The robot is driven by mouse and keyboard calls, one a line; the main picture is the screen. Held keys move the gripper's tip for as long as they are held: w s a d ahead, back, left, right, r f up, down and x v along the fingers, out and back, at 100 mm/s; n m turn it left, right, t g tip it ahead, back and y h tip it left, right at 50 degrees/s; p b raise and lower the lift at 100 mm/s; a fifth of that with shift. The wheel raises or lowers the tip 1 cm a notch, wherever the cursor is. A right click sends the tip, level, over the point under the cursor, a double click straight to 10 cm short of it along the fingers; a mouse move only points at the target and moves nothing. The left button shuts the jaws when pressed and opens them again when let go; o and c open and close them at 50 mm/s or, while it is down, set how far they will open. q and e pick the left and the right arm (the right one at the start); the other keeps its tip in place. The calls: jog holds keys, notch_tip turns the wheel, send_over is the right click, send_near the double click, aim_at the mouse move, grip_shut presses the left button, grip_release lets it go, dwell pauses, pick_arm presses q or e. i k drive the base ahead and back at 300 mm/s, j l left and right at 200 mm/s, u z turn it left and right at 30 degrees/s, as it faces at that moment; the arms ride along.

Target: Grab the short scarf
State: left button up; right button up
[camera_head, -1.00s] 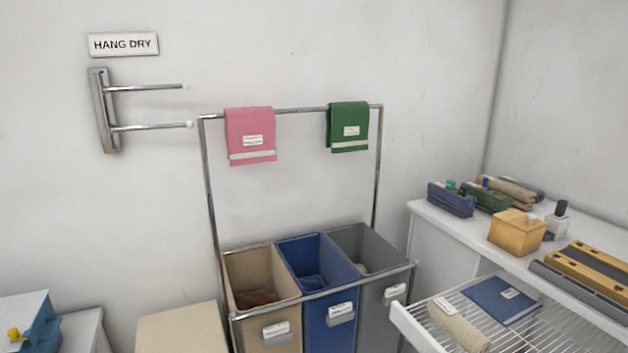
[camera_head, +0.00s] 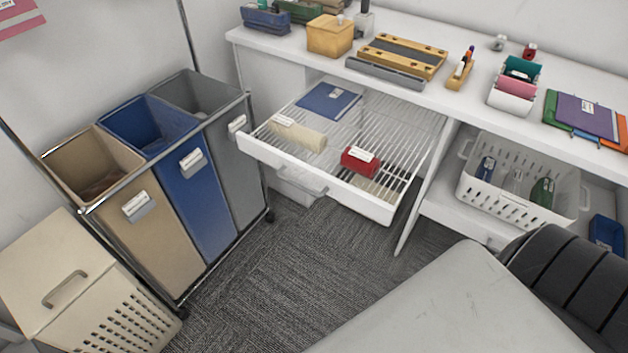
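A pulled-out white wire drawer (camera_head: 262,156) holds cloth-like items with small labels that I cannot read. A cream rolled one (camera_head: 302,137) lies at its left, a folded blue one (camera_head: 328,101) at the back, and a red rolled one (camera_head: 360,161) near the front. A flat beige piece (camera_head: 376,189) lies beside the red roll. Which of these is the short scarf, I cannot tell. A pink cloth (camera_head: 17,14) hangs at the top left, mostly cut off. Neither of my grippers shows in view.
A sorter with beige (camera_head: 165,236), blue (camera_head: 203,199) and grey (camera_head: 228,150) bins stands left of the drawer. A lidded cream hamper (camera_head: 47,259) is at lower left. A white perforated basket (camera_head: 515,206) sits on the shelf at right. Carpet (camera_head: 290,255) is clear before the drawer.

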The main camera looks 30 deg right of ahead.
aim_at(364, 163)
jog(key=z, duration=1.35)
